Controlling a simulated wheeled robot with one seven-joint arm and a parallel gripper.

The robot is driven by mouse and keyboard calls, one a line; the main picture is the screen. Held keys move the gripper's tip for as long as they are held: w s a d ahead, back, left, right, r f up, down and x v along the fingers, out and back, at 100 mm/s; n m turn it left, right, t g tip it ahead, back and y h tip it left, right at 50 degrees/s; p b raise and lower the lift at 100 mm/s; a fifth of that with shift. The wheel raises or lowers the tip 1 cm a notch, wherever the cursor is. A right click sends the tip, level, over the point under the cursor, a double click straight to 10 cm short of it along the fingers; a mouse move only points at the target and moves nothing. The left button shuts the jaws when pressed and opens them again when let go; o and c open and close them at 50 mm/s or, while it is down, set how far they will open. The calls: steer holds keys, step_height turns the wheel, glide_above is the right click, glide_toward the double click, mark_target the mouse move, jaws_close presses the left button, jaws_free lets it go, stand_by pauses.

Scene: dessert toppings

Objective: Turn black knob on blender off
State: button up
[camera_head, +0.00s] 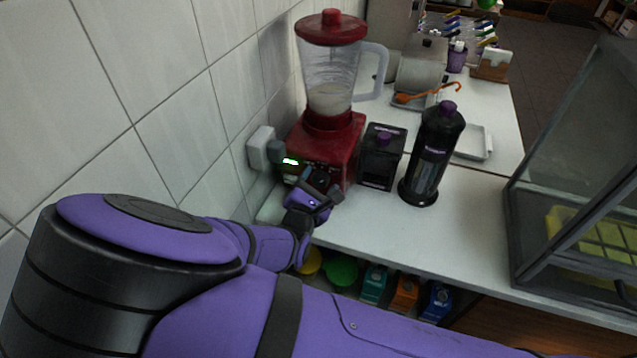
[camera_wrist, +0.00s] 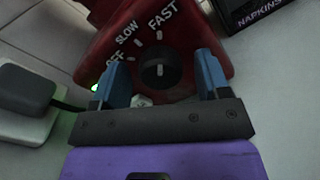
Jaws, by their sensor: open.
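The red blender (camera_head: 327,135) stands against the tiled wall, with a clear jug holding pale liquid and a red lid. Its black knob (camera_wrist: 160,71) is on the front face in the wrist view, with the labels OFF, SLOW and FAST around its upper left. The pale mark on the knob stands roughly upright in that view. A green light (camera_wrist: 95,87) glows by OFF, and it also shows in the head view (camera_head: 291,162). My gripper (camera_wrist: 158,76) is open, its two blue fingers on either side of the knob with gaps. In the head view my gripper (camera_head: 318,190) hides the knob.
A grey plug in a white wall socket (camera_head: 261,148) sits close on the left. A black napkin box (camera_head: 382,157) and a dark dispenser (camera_head: 434,155) stand right of the blender. A glass case (camera_head: 580,170) is at the far right. The counter front is clear.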

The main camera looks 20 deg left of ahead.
steer(key=c, duration=0.9)
steer(key=shift+c, duration=0.2)
steer(key=shift+n, duration=0.3)
steer(key=n, duration=0.8)
steer(key=shift+a, duration=0.1)
steer(key=n, duration=0.3)
steer(key=shift+n, duration=2.2)
steer(key=shift+f, duration=0.1)
